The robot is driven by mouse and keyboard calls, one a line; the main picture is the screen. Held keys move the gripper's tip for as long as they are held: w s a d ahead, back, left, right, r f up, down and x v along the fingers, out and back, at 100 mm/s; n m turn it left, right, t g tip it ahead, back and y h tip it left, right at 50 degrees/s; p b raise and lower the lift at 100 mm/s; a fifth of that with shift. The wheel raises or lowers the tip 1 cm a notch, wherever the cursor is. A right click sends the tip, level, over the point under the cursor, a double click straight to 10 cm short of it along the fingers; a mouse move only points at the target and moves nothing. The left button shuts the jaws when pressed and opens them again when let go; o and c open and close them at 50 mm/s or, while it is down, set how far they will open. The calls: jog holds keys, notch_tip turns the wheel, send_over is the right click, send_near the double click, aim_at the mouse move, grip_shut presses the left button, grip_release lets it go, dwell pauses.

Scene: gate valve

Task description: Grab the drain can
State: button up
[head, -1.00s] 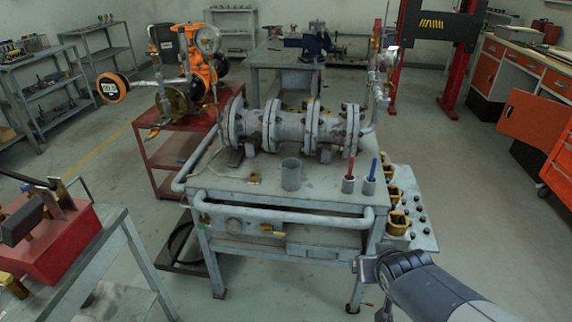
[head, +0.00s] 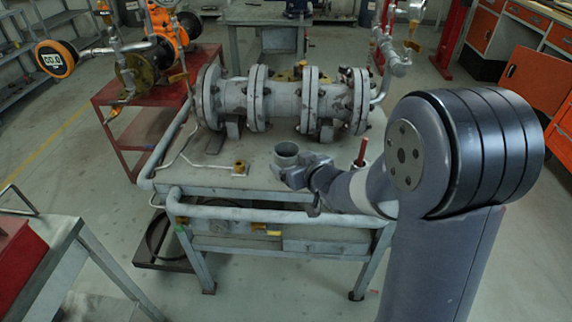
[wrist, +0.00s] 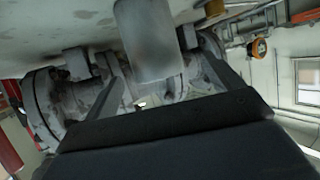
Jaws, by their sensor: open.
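The drain can is a plain grey open-topped cylinder (head: 286,150) standing upright on the steel valve bench. My gripper (head: 292,172) is at its near right side, low over the bench top, and hides the can's lower part in the head view. In the wrist view, which is upside down, the can (wrist: 148,42) hangs from the top middle. The open jaws of my gripper (wrist: 162,66) show one finger on each side of it. I see no finger pressed on the can. I cannot tell how deep it sits between them.
The flanged gate valve (head: 285,98) lies behind the can on the bench (head: 210,178). A small brass fitting (head: 240,167) sits to the left. A red-handled tool (head: 362,150) stands to the right, close to my arm. A pipe rail (head: 260,213) runs along the front edge.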

aim_at(281, 151)
jog(key=shift+w+d+r+x, duration=0.1)
jog(key=shift+w+d+x, duration=0.05)
jog(key=shift+x, duration=1.4)
jog(key=shift+w+d+r+x, duration=0.1)
jog(key=shift+r+x, duration=0.05)
jog(key=shift+x, duration=1.45)
jog(key=shift+c, duration=0.3)
jog(key=c, duration=1.1)
